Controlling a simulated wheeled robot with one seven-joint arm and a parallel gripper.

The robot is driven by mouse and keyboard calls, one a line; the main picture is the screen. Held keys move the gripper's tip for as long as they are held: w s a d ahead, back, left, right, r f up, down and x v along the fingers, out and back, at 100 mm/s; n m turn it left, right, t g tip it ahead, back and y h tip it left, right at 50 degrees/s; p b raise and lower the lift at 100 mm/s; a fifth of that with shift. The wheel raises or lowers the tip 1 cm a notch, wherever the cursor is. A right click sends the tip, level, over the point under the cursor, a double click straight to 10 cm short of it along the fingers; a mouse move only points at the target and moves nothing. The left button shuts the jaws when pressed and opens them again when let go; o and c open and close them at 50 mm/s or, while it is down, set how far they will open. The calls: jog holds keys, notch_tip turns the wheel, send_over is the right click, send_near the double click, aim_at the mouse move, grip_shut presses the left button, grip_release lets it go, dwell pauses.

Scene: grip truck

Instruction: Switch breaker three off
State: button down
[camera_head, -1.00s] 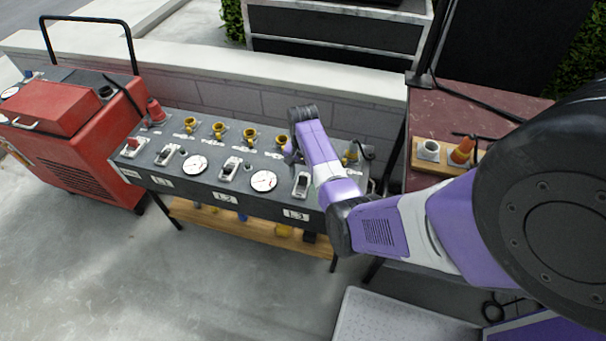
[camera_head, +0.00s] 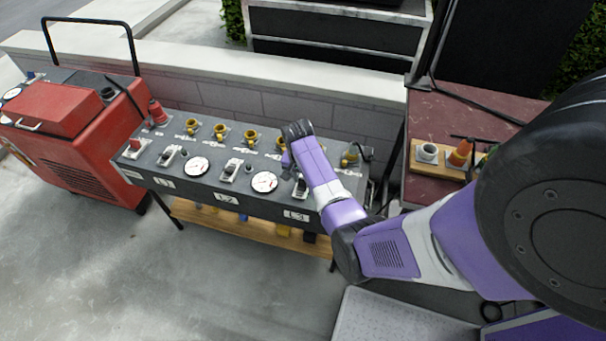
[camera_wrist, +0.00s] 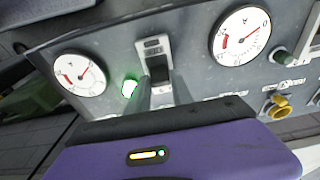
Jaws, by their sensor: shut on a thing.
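The grey panel (camera_head: 215,190) carries a row of breakers, marked L1, L2 and L3. Breaker three (camera_head: 300,187), above the L3 label (camera_head: 296,215), is partly covered by my arm. In the wrist view a breaker (camera_wrist: 153,45) with a dark lever (camera_wrist: 159,72) stands between two round gauges. My gripper (camera_wrist: 161,95) is shut on that lever, its grey fingers on either side. The fingers are hard to make out in the head view. A green lamp (camera_wrist: 129,88) glows beside the breaker.
Yellow connectors (camera_head: 220,131) line the panel's back edge. A red generator (camera_head: 75,120) stands at the left. A red-brown table (camera_head: 440,110) with a wooden board (camera_head: 428,167) is at the right.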

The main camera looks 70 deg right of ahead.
aim_at(302, 185)
jog(key=shift+a+h, duration=0.55)
jog(key=shift+h, duration=0.35)
jog(key=h+b, duration=0.1)
jog(key=a+h+b, duration=0.1)
jog(key=shift+f+h, duration=0.3)
jog(key=shift+f, duration=0.1)
jog(key=h+b, duration=0.1)
jog(key=b, duration=0.2)
jog(key=a+h+b, duration=0.1)
jog(key=h+b, duration=0.1)
jog(key=b, duration=0.1)
jog(key=shift+a+f+t+h, duration=0.2)
jog(key=shift+f+t+h, duration=0.1)
jog(key=shift+f, duration=0.05)
jog(key=shift+s+a+h+b, duration=0.1)
jog(key=shift+a+h+b, duration=0.1)
jog(key=shift+h+b, duration=0.7)
jog(key=shift+r+b, duration=0.15)
jog(key=shift+b, duration=0.25)
jog(key=c, duration=1.1)
grip_release()
jog(key=shift+a, duration=0.1)
